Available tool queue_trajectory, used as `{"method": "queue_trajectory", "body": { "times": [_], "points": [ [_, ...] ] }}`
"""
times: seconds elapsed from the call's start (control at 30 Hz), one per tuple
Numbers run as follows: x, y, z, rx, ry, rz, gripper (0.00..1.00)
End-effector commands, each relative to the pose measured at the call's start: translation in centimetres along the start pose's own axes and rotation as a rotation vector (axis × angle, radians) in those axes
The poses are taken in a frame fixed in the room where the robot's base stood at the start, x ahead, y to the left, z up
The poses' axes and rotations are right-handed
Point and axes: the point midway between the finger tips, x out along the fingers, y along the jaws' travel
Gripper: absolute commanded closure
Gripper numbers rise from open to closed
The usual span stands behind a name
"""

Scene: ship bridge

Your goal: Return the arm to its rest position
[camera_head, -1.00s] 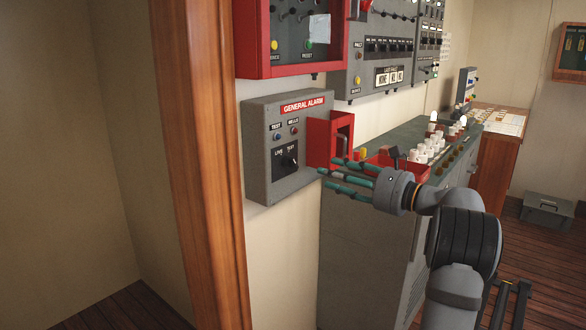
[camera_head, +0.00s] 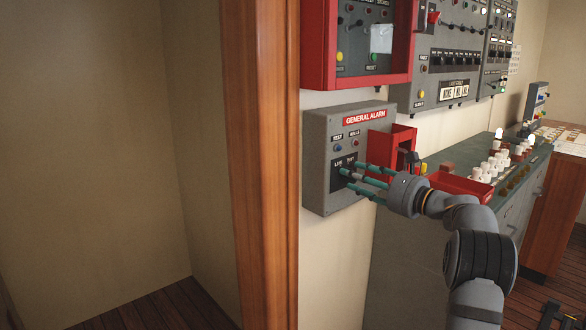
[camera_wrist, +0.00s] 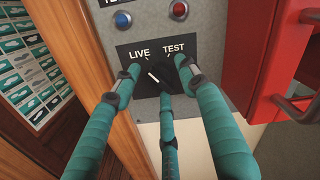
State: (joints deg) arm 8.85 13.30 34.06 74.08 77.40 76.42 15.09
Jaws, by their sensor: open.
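My gripper (camera_head: 354,174) has three teal fingers and is at the grey GENERAL ALARM box (camera_head: 318,185) on the wall. In the wrist view my gripper (camera_wrist: 160,85) is open, with its fingers spread around the black LIVE/TEST switch (camera_wrist: 183,70). Two fingertips are on either side of the switch and one is below it. Whether they touch it is unclear. A white mark shows left of the switch's middle, and the fingers partly hide the knob. My arm reaches in from the lower right.
A red open holder (camera_head: 405,137) is fixed right of the box, close to my gripper. A red-framed panel (camera_head: 312,45) hangs above. A console (camera_head: 400,235) with a red tray (camera_head: 462,186) and white items stands to the right. A wooden post (camera_head: 265,160) is at the left.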

Motion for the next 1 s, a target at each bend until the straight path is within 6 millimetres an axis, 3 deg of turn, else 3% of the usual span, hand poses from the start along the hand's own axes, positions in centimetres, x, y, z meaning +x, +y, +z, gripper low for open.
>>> {"method": "queue_trajectory", "body": {
  "times": [0.37,0.93,0.97,1.0],
  "points": [
    [-0.6,0.0,-0.2,-0.048,0.001,-0.002,0.57],
    [-12.2,-0.2,-0.1,-0.046,0.004,-0.007,0.57],
    [-12.1,0.0,0.0,-0.047,0.0,-0.002,0.57],
    [-10.6,0.2,0.1,-0.048,-0.004,0.004,0.57]
  ]
}}
